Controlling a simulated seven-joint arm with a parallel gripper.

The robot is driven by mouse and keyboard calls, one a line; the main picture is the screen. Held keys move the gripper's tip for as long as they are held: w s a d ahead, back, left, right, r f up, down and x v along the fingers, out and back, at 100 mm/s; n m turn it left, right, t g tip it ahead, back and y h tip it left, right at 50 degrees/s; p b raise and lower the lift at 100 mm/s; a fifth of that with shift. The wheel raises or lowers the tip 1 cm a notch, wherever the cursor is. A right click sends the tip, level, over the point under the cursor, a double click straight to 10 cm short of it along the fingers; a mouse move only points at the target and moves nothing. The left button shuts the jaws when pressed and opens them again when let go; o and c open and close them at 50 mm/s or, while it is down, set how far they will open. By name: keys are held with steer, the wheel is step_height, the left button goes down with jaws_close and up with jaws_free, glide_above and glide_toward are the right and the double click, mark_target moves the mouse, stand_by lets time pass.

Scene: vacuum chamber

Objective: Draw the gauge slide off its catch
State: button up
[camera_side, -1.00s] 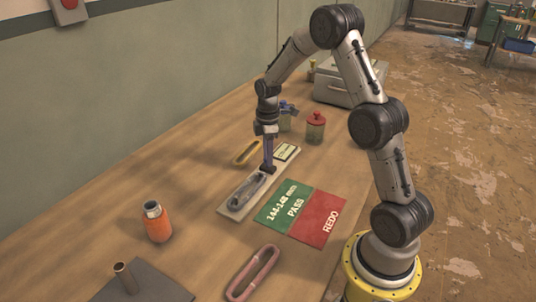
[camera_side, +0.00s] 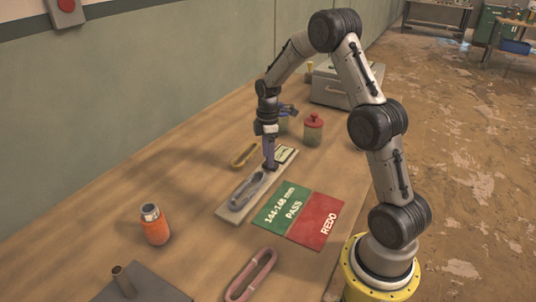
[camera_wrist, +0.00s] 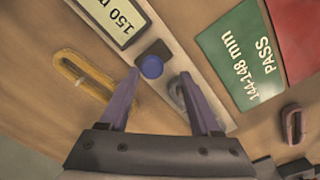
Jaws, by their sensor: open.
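The gauge is a long pale board (camera_side: 225,213) with a "150 m…" label plate (camera_wrist: 112,18) at its far end, the rest of the text cut off. A dark slide block with a blue knob (camera_wrist: 151,66) sits on the board beside the label. A grey oval link (camera_side: 247,190) lies on the board, partly hidden by a finger in the wrist view. My gripper (camera_side: 270,165) is open and low over the board. In the wrist view its fingertips (camera_wrist: 158,76) stand apart, with the knob showing between and slightly beyond them. Contact with the knob cannot be told.
A yellow link (camera_side: 244,154) lies left of the board. Green PASS (camera_side: 281,208) and red REDO (camera_side: 316,220) mats lie right. A red-lidded jar (camera_side: 313,130), orange bottle (camera_side: 155,225) and pink link (camera_side: 251,275) stand or lie apart. Bare table surrounds the orange bottle.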

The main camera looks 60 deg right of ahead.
steer(key=shift+r, duration=0.1)
step_height(320, 180, up, 14)
stand_by(0.5)
steer(key=shift+f, duration=0.2)
steer(key=f, duration=0.4)
steer(key=d+f, duration=0.1)
steer(key=f, duration=0.9)
steer(key=shift+d, duration=0.25)
steer(key=shift+r, duration=0.1)
steer(key=shift+c, duration=0.3)
jaws_close()
